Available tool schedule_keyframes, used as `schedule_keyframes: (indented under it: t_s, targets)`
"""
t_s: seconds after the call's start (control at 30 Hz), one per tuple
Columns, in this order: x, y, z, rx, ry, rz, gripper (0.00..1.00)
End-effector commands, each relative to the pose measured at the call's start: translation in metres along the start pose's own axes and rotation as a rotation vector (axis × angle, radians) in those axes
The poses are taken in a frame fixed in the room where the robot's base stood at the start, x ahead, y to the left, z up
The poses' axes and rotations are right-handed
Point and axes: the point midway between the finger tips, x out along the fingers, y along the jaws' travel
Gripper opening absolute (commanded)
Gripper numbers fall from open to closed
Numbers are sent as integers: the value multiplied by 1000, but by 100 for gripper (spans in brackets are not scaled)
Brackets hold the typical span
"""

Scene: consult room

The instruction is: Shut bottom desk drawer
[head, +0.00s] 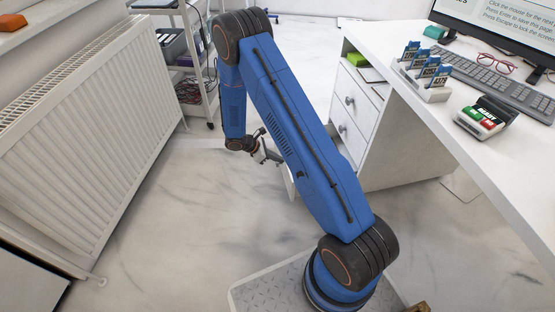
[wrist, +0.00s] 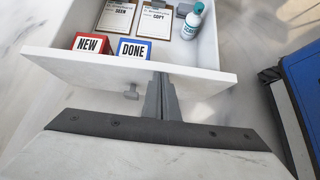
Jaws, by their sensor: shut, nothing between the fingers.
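The bottom desk drawer stands open in the wrist view; its white front panel (wrist: 90,72) runs across the picture, with a small grey knob (wrist: 131,92). My gripper (wrist: 161,78) is shut and empty. Its fingers overlap the panel just right of the knob, with the tips near its top edge; I cannot tell whether they touch it. In the head view my gripper (head: 279,162) is low beside the desk (head: 400,174), and my arm hides most of the open drawer. Two closed drawer fronts (head: 351,90) with round knobs show above.
The drawer holds a red NEW box (wrist: 90,43), a blue DONE box (wrist: 134,48), two clipboards (wrist: 117,17) and a bottle (wrist: 193,22). A radiator (head: 90,110) lines the left wall, and a shelf cart (head: 190,85) stands behind. Floor between is clear.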

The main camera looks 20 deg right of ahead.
Motion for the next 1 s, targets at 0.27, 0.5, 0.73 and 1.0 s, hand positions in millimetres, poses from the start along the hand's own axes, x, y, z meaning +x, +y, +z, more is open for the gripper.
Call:
schedule_keyframes:
  t_s: [0.27, 0.5, 0.73, 1.0]
  targets:
    - [14, 0, 14, 1, 0, -2, 0]
    - [42, -1, 42, 3, -1, -3, 0]
    - [73, -1, 73, 2, 0, -3, 0]
    - [109, -1, 109, 2, 0, -3, 0]
